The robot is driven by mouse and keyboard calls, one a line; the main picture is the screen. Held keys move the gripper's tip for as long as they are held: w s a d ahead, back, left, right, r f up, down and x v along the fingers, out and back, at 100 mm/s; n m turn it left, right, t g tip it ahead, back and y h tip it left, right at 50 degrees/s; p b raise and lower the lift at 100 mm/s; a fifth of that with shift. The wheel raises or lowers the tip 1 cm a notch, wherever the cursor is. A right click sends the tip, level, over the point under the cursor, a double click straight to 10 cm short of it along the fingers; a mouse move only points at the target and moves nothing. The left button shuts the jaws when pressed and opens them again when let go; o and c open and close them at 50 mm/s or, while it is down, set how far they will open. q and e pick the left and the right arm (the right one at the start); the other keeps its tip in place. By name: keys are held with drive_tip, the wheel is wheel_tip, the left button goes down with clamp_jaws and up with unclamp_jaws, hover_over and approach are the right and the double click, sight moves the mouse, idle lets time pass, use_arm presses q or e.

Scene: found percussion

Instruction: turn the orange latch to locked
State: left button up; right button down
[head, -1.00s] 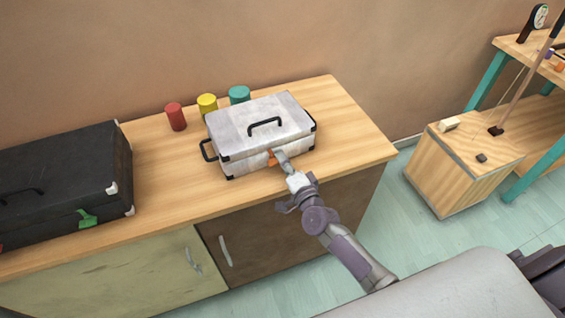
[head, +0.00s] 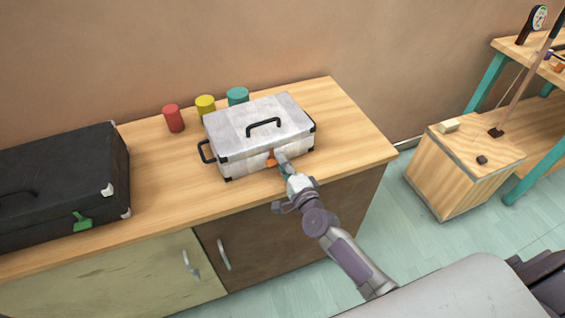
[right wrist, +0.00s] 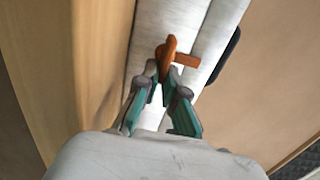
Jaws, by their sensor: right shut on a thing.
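The orange latch (head: 271,160) is on the front of a white-grey case (head: 240,143) with black corners and a black top handle. In the right wrist view the latch (right wrist: 172,50) shows a rounded part and an arm pointing right across the lid seam. My right gripper (head: 283,162) is at the latch, in front of the case. In the right wrist view its two teal-padded fingers (right wrist: 160,86) are shut on the near end of the latch. The fingertips partly hide that end. My left gripper is not in view.
A black case (head: 60,180) with a green latch (head: 82,222) stands at the left. Red (head: 173,118), yellow (head: 205,106) and teal (head: 237,96) cylinders stand behind the white case. The wooden counter (head: 350,140) is clear right of it. A wooden box (head: 460,175) stands on the floor at right.

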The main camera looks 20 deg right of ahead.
drive_tip(key=c, duration=1.3)
unclamp_jaws()
drive_tip(key=s, duration=0.4)
drive_tip(key=s+d, duration=0.1)
drive_tip(key=s, duration=0.7)
drive_tip(key=shift+d, duration=0.2)
drive_tip(key=shift+f, duration=0.15)
drive_tip(key=s+f+n+g+p, duration=0.1)
drive_tip(key=s+f+n+g, duration=0.4)
drive_tip(key=f, duration=0.8)
drive_tip(key=s+f+n+g+p, duration=0.25)
drive_tip(key=s+f+n, duration=0.35)
drive_tip(key=f, duration=0.7)
drive_tip(key=s+d+f+n+g, duration=0.1)
drive_tip(key=s+f+n+g, duration=0.2)
drive_tip(key=s, duration=0.6)
drive_tip(key=s+d+f+n+g+h, duration=0.1)
drive_tip(key=s+f+n+g, duration=0.1)
drive_tip(key=s+f, duration=0.4)
drive_tip(key=s+d+f+n+g+p, duration=0.1)
drive_tip(key=s+f+n+g, duration=0.2)
drive_tip(key=s, duration=0.9)
drive_tip(key=shift+s+f+n+g+h, duration=0.2)
drive_tip(key=shift+f+g, duration=0.2)
drive_tip(key=shift+f, duration=0.2)
drive_tip(key=shift+s+f+n+g+h, duration=0.1)
drive_tip(key=shift+s+f+g+h, duration=0.1)
drive_tip(key=shift+f+g, duration=0.3)
